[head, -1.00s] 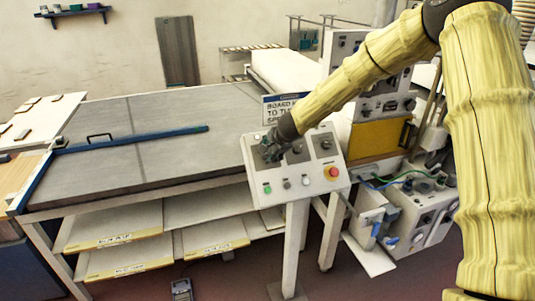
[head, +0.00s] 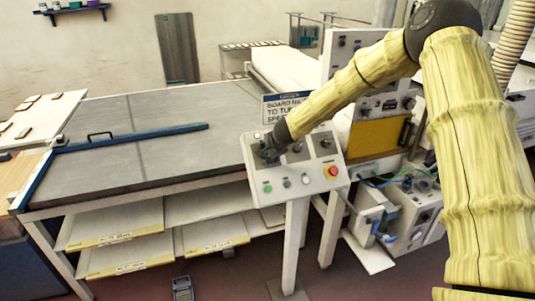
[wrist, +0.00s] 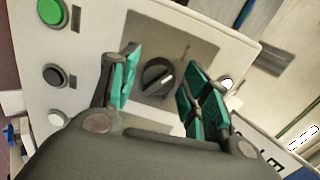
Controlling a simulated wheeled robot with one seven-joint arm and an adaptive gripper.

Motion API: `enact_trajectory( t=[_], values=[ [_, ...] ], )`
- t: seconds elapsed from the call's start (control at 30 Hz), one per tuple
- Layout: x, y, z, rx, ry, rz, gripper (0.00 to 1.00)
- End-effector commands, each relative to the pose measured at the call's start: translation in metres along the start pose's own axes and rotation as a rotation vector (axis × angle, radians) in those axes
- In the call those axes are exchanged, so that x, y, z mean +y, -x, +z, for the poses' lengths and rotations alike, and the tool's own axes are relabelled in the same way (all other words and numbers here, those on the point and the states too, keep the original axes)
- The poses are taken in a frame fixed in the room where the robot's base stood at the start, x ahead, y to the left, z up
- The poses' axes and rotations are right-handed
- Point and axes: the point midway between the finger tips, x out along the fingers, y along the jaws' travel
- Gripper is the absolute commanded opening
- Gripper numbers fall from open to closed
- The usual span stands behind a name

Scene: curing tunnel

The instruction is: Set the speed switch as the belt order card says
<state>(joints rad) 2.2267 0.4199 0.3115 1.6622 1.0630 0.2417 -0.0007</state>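The control panel (head: 262,198) stands on a post at the table's front right corner. In the wrist view a black rotary switch (wrist: 158,77) with a pale pointer line sits on a grey plate (wrist: 185,40). My gripper (wrist: 160,88) is open, one teal-padded finger on each side of this switch, with gaps showing. In the head view my gripper (head: 268,152) is over the panel's left part and hides the switch there. The order card (head: 287,107) stands behind the panel. Its words are partly hidden by my arm, and no setting can be read.
Two more dark switches (head: 325,143) sit to the right on the panel. Below are a green button (head: 267,188), a dark button (head: 286,183), a white button (head: 305,180) and a red stop button (head: 333,171). A yellow-fronted machine (head: 372,140) stands close on the right.

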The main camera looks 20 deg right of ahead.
Motion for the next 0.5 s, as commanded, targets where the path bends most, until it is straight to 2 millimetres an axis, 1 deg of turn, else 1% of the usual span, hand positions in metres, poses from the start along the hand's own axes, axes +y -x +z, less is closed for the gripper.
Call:
enact_trajectory(
  t=[0.03,0.17,0.5],
  values=[
    [0.0000,0.0001,0.0000,0.000,0.000,0.000,0.32],
    [0.0000,0.0001,-0.0001,0.000,0.000,0.000,0.09],
    [0.0005,-0.0005,-0.0003,-0.002,-0.032,-0.002,0.08]
  ],
)
